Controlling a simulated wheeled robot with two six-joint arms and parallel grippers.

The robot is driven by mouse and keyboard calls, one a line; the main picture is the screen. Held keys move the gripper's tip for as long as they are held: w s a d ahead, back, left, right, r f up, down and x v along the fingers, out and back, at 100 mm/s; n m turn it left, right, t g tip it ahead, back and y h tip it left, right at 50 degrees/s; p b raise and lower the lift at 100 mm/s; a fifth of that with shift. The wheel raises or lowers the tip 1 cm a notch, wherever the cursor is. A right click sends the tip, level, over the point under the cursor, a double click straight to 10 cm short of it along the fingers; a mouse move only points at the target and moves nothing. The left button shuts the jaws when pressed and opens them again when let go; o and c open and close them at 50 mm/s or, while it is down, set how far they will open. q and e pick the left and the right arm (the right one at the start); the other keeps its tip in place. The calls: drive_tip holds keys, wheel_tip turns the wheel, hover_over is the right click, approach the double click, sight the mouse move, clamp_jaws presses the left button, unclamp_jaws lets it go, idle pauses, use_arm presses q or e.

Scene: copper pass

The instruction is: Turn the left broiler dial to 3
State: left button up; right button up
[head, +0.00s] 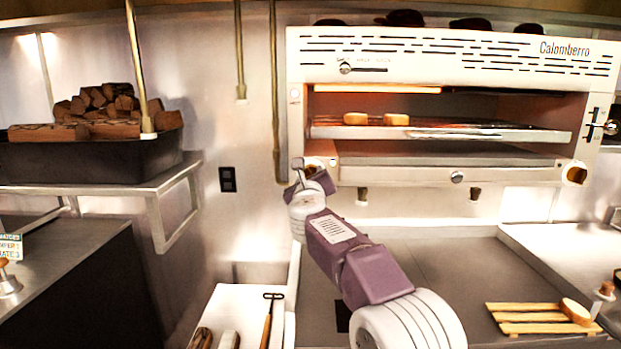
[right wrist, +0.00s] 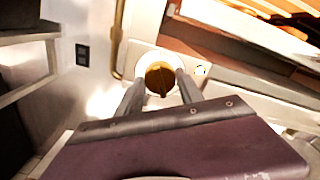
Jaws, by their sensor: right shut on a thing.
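The broiler (head: 440,72) is a white unit on the wall with an open front. Its left dial (right wrist: 159,76) is a round brass-coloured knob in a pale round surround, at the broiler's lower left corner. In the head view it is mostly hidden by my right gripper (head: 312,170). In the right wrist view my right gripper (right wrist: 161,80) has one finger on each side of the dial and is shut on it. Any numbers around the dial are too small to read. My left gripper is not in view.
A matching right dial (head: 574,174) sits at the broiler's lower right. Two bread pieces (head: 376,119) lie on the broiler rack. A black tray of wood (head: 90,160) stands on the left shelf. A wooden slatted board (head: 530,328) lies on the counter at lower right.

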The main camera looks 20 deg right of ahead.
drive_tip(key=o, duration=1.4)
drive_tip(key=b+v, duration=0.2)
drive_tip(key=v, duration=0.7)
drive_tip(key=shift+b, duration=0.4)
